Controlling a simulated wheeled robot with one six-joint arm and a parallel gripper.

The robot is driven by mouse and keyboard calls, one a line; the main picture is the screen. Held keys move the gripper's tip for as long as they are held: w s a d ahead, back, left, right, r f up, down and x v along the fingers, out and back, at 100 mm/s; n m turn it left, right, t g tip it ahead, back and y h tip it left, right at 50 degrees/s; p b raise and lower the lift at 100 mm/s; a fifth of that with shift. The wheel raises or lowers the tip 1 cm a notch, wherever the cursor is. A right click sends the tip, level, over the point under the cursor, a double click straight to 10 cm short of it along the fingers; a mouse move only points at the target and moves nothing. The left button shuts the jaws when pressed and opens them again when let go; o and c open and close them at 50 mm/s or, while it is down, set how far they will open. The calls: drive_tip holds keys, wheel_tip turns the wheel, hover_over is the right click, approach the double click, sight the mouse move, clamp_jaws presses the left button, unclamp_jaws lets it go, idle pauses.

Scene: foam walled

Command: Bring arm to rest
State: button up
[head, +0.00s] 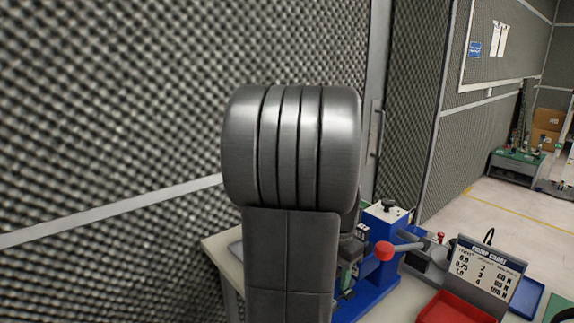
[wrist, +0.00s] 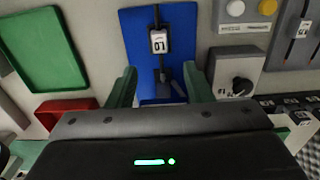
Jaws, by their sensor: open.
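Beyond the fingers lies a blue tray (wrist: 135,30). A dark lead with a white 01 tag (wrist: 159,42) lies in that tray, partly between the fingers in the picture. I cannot tell the height of the fingers above it.
The bench holds a blue press (head: 382,250) with a red-knobbed lever (head: 384,251), a crimp chart (head: 485,268) and a red tray (head: 455,308). A green tray (wrist: 45,48) and a grey control box (wrist: 238,72) flank the blue tray. A foam wall (head: 110,110) stands close at left.

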wheel_tip(320, 180, down, 8)
drive_tip(key=shift+r, duration=0.45)
drive_tip(key=shift+p, duration=0.3)
